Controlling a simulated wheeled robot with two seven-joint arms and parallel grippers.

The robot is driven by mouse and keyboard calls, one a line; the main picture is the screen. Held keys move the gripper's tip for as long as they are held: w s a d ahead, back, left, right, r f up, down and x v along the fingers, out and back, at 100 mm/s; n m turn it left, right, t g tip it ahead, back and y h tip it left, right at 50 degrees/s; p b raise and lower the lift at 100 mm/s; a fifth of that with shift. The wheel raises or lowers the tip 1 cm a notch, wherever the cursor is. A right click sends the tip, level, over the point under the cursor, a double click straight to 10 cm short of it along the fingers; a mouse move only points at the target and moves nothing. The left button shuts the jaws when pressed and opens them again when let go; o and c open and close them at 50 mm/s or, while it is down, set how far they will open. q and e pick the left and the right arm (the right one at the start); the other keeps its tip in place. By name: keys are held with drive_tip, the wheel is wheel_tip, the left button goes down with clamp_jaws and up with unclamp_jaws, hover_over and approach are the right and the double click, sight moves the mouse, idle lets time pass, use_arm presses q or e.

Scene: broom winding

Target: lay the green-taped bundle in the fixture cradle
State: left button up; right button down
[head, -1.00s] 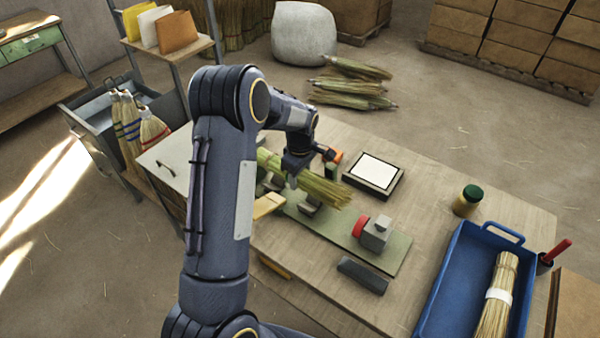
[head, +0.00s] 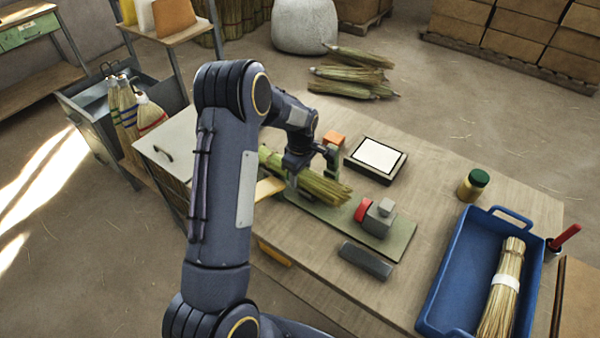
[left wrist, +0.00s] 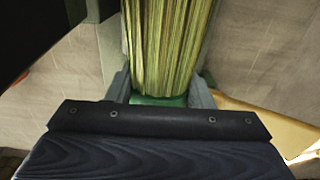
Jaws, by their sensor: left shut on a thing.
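The bundle of green-yellow straw (head: 325,189) lies over the fixture's green base plate (head: 397,246), low at the cradle, whose supports are mostly hidden under it. My left gripper (head: 294,178) is shut around the bundle from above. In the left wrist view the straw (left wrist: 168,45) runs up between the two fingers, and the green tape (left wrist: 160,100) shows between the fingertips. Whether the bundle fully touches the cradle cannot be told. My right gripper is not in view.
A red-faced grey clamp block (head: 376,217) stands on the plate beyond the bundle's right end. A dark grey block (head: 365,261), a black-framed white pad (head: 376,157), a green-lidded jar (head: 474,185) and a blue tray (head: 452,285) with a white-banded bundle (head: 503,290) stand right.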

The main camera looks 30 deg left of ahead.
use_arm(q)
drive_tip(key=o, duration=1.1)
drive_tip(key=shift+r, duration=0.1)
wheel_tip(320, 180, up, 8)
drive_tip(key=shift+f+b, duration=0.2)
drive_tip(key=shift+b, duration=0.45)
